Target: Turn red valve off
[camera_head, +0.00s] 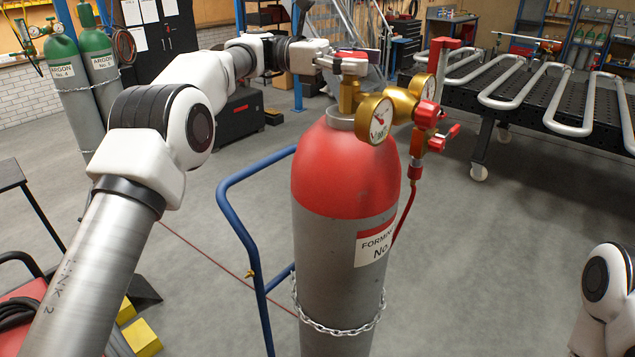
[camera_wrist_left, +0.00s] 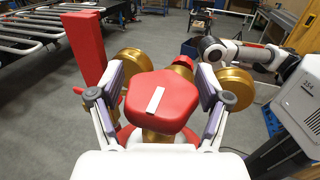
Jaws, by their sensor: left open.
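The red valve knob (camera_wrist_left: 160,103), with a white bar mark on top, lies between the two fingers of my left gripper (camera_wrist_left: 160,86) in the left wrist view. The fingers are open, one on each side of the knob; whether the pads touch it I cannot tell. In the head view my left gripper (camera_head: 335,62) reaches in from the left at the knob on top of the grey cylinder (camera_head: 325,250) with a red shoulder. Brass gauges (camera_head: 376,119) and a second red knob (camera_head: 428,114) sit beside it. My right gripper is not visible.
A blue cart frame (camera_head: 234,230) and a chain (camera_head: 338,328) stand around the cylinder. A red hose (camera_head: 405,212) hangs at its right. A black table with serpentine coils (camera_head: 510,90) is behind right. Green-topped argon cylinders (camera_head: 70,85) stand at the left.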

